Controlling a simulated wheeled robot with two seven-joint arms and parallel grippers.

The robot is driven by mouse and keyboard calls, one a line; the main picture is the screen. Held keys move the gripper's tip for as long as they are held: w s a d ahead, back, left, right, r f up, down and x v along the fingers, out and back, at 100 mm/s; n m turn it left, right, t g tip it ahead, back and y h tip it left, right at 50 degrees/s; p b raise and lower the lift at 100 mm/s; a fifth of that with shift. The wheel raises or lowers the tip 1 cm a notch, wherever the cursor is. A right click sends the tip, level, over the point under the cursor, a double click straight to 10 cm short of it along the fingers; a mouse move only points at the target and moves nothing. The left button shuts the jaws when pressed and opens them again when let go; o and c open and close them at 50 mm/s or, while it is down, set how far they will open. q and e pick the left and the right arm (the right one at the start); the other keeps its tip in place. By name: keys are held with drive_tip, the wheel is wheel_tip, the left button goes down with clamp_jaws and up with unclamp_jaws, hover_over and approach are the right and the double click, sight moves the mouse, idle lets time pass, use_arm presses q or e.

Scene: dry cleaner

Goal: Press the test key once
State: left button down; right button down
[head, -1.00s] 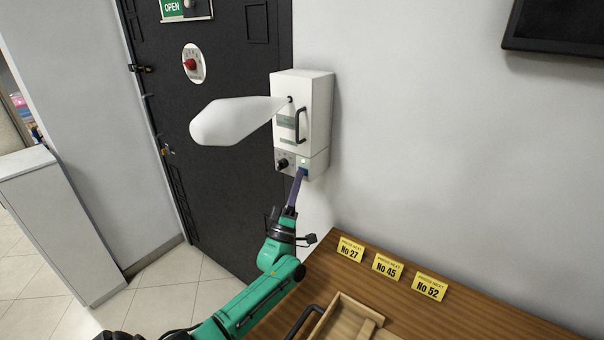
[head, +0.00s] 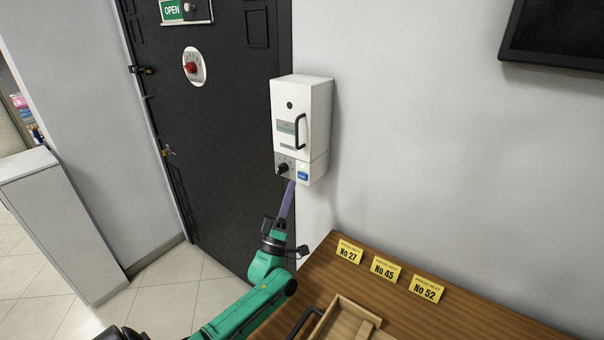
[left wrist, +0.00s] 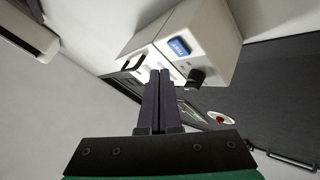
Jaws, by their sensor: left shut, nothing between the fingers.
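The test key is a blue button (head: 302,175) on the lower front of a white wall box (head: 300,115). The key also shows in the left wrist view (left wrist: 178,48), with white lettering. My left gripper (head: 290,186) is shut and empty, its purple fingers pointing up just below the key. In the left wrist view the fingertips (left wrist: 159,73) appear a little apart from the key. My right gripper is in neither view.
A black knob (head: 282,168) sits left of the key, and a black handle (head: 299,132) is above. A dark door (head: 225,130) stands left. A wooden counter (head: 400,320) with yellow number cards (head: 384,268) and a wooden tray (head: 340,318) is at lower right.

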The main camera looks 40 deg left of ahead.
use_arm(q)
drive_tip(key=s+p, duration=0.1)
drive_tip(key=s, duration=0.2)
idle(1.1)
